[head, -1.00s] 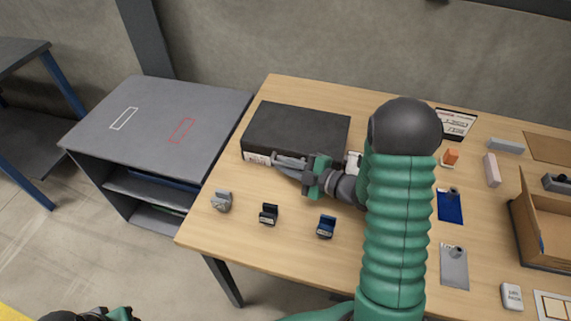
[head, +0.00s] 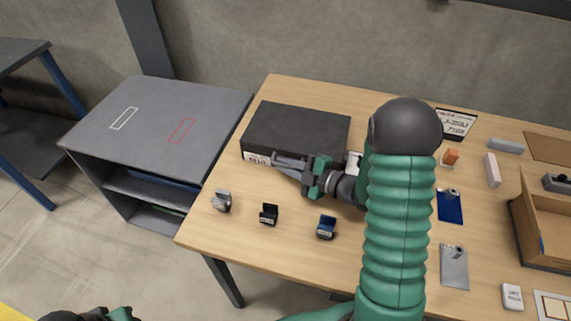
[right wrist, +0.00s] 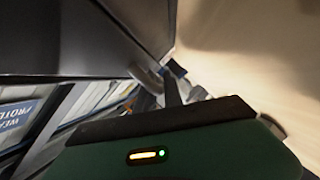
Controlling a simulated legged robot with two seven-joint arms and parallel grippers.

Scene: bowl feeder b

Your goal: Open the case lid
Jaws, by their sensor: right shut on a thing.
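The case (head: 296,132) is a flat black box lying closed on the wooden table, left of its middle. A white label (head: 257,158) shows on its front side. My right gripper (head: 277,160) reaches in from the right, low at the case's front edge. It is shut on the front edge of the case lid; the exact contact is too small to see. In the right wrist view the dark case (right wrist: 75,35) fills the upper left, and the fingers are mostly hidden behind the gripper body. Only a bit of my left arm shows at the bottom left.
Three small items stand in front of the case: a grey one (head: 222,201), a black one (head: 269,214) and a blue one (head: 326,228). An open cardboard box (head: 550,258) is at the right. A grey shelf unit (head: 160,115) stands left of the table (head: 290,253).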

